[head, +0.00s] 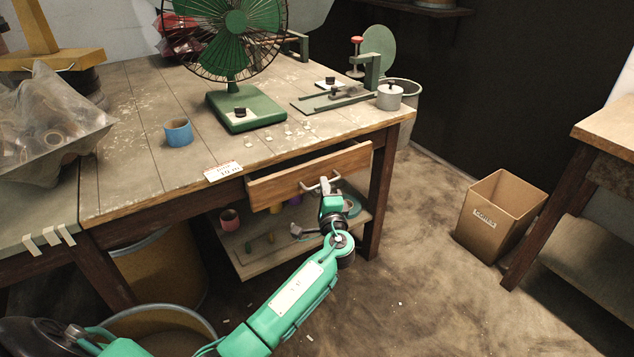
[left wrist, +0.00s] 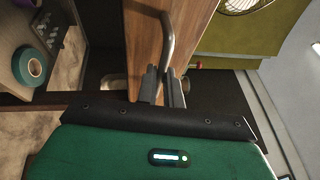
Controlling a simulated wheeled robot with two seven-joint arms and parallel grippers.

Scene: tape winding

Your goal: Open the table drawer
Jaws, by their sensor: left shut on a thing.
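The table drawer (head: 275,188) has a wooden front and stands out a little from under the table's front edge, with a dark gap above it. Its metal bar handle (head: 308,187) is at the middle of the front. My left gripper (head: 328,184) is at the handle, shut on it. In the left wrist view the two dark fingers (left wrist: 163,86) close around the handle's bar (left wrist: 168,38), beside the wooden drawer front (left wrist: 142,35). The drawer's inside is mostly hidden. My right gripper is not in view.
The worn wooden table (head: 140,100) carries a green fan (head: 236,105), a blue tape roll (head: 178,132) and a grey pot (head: 390,96). A shelf (head: 260,258) with tape rolls lies below the drawer. A cardboard box (head: 495,215) stands at right. The floor in front is mostly clear.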

